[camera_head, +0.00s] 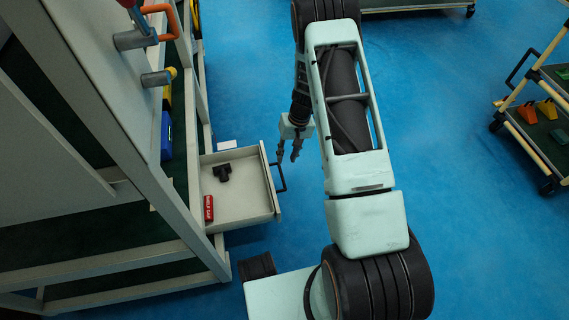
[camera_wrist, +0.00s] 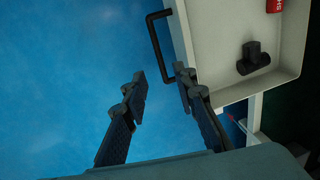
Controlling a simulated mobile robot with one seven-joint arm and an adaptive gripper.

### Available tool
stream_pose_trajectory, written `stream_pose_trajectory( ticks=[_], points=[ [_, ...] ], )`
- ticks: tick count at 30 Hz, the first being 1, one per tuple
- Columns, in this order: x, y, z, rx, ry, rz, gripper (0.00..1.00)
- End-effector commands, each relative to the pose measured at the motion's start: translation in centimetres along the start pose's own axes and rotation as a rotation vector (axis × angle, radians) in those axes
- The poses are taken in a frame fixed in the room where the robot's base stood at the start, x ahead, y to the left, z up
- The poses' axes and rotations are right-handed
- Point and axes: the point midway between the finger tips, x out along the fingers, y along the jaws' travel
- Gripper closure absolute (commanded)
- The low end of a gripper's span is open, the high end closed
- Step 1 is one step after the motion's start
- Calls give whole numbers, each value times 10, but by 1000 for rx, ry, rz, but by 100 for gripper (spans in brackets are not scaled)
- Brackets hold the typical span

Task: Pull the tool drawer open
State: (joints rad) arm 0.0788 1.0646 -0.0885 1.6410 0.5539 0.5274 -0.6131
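The tool drawer (camera_head: 240,217) stands pulled out from the left rack, with its inside in view. It holds a black pipe-like fitting (camera_head: 222,172) and a red cylinder (camera_head: 208,208). Its black bar handle (camera_head: 281,178) is on the front face. My gripper (camera_head: 288,156) is beyond the handle in the head view, apart from it. In the wrist view my gripper (camera_wrist: 161,83) is open and empty, with its fingertips just below the near end of the handle (camera_wrist: 154,40). The drawer (camera_wrist: 222,88) is to the right there.
The rack frame (camera_head: 180,200) stands on the left, with a blue bin (camera_head: 166,135) on its shelf. A cart (camera_head: 541,150) with orange, green and yellow items is at the right. The blue floor (camera_head: 480,240) between is clear.

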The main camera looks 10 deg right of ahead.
Motion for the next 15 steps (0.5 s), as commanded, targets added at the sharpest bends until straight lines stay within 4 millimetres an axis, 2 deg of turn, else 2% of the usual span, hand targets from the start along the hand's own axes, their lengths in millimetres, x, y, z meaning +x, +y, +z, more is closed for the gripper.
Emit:
stream_pose_trajectory(
  ticks=[1,6,15],
  points=[
    [-9,0,-1,0,2,0,74],
    [-25,0,0,0,0,0,74],
    [-29,0,0,1,-1,0,74]
  ],
)
